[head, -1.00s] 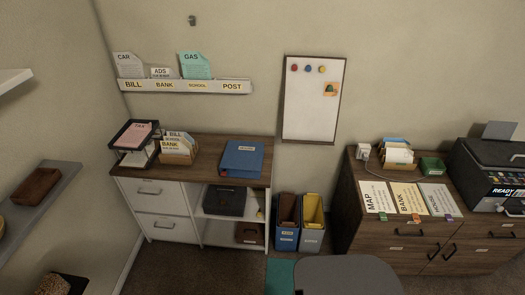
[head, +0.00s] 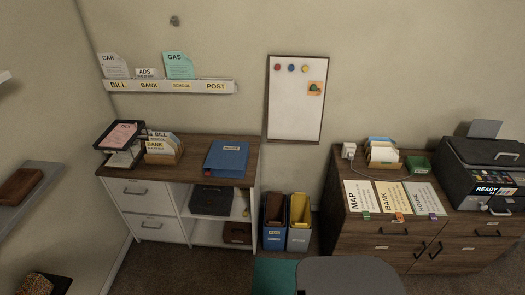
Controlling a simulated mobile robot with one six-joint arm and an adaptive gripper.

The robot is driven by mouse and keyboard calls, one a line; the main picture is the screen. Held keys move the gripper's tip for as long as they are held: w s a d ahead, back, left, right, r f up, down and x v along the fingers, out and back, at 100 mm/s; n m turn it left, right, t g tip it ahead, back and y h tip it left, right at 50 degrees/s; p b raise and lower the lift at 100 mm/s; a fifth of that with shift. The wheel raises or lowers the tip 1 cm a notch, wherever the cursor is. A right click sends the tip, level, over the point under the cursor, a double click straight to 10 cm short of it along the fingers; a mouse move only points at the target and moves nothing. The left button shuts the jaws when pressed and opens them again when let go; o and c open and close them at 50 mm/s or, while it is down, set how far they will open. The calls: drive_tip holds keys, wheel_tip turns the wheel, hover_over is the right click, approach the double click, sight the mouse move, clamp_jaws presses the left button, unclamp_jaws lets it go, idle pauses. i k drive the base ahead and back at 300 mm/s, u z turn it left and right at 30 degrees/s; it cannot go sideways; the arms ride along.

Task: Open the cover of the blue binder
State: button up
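The blue binder (head: 227,158) lies flat and closed on the right part of the wooden top of the white cabinet (head: 190,186). A small pale label shows near the top of its cover. My gripper is not visible in the head view, so I cannot see whether it is open or shut.
Left of the binder stand a box of file cards (head: 163,148) and a black paper tray (head: 122,137). A dark wooden cabinet (head: 370,232) with papers and a printer (head: 484,170) is at right.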

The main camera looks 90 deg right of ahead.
sight(222, 155)
drive_tip(key=k, duration=1.45)
drive_tip(key=z, duration=2.15)
drive_tip(key=i, duration=0.65)
drive_tip(key=z, duration=0.1)
